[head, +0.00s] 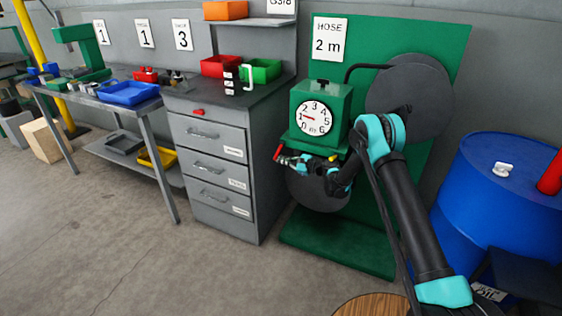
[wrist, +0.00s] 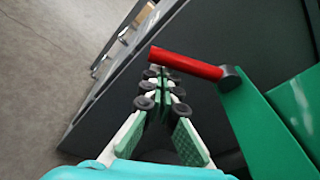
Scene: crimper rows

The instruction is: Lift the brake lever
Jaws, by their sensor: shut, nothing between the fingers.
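The brake lever is a red rod with a dark pivot on the side of the green hose machine (head: 322,104). In the wrist view the lever (wrist: 187,63) slants from its pivot at right to its free end at left. In the head view the lever (head: 278,152) shows as a small red piece left of the machine. My gripper (head: 284,159) is shut and empty, close by the lever. In the wrist view my gripper's tips (wrist: 160,75) are right by the rod; I cannot tell whether they touch. The dial (head: 314,117) has a red needle pointing left.
A grey drawer cabinet (head: 215,170) stands close to the left of my gripper. The dark hose reel (head: 410,88) is behind my arm. A blue drum (head: 495,200) stands at right. A workbench with a blue tray (head: 128,93) is at left. Open floor lies in front.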

